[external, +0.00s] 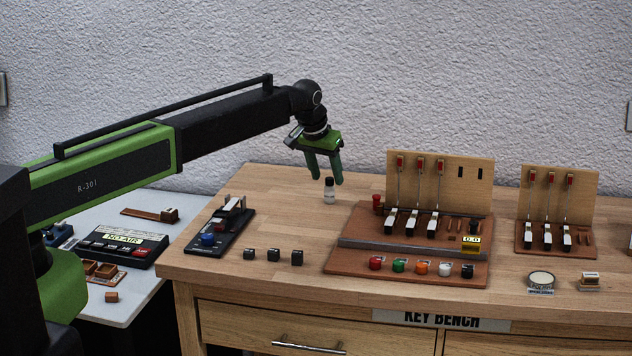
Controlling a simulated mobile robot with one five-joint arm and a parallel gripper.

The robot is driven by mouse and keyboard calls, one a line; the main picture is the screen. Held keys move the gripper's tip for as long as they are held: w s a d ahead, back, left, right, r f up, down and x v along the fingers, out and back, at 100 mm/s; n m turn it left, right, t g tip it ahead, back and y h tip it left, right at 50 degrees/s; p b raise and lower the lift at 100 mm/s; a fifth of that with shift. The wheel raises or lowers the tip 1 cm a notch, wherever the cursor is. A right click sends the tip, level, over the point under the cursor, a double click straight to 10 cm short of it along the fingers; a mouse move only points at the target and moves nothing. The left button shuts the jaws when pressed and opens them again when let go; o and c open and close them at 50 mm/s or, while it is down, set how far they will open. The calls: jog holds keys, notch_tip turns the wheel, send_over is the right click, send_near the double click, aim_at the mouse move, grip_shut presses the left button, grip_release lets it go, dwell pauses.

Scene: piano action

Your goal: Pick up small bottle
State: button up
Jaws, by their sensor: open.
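The small bottle (329,192) stands upright on the wooden bench. It has a clear or whitish body and a black cap. It is left of the larger piano action model. My gripper (326,181) points down with its two green fingers apart. In the picture the fingertips are at the height of the bottle's cap, one on each side of it. I cannot tell from this one view whether they are in line with the bottle in depth. The gripper holds nothing that I can see.
Small black cubes (273,254) lie in front. A black key device (221,228) is at left. The bench (290,190) around the bottle is clear.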

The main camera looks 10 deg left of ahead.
aim_at(327, 182)
jog(key=b+x, duration=0.5)
jog(key=x, duration=0.1)
jog(key=shift+w+a+f, duration=0.1)
jog(key=shift+w+a, duration=0.05)
jog(key=shift+w, duration=0.1)
grip_shut()
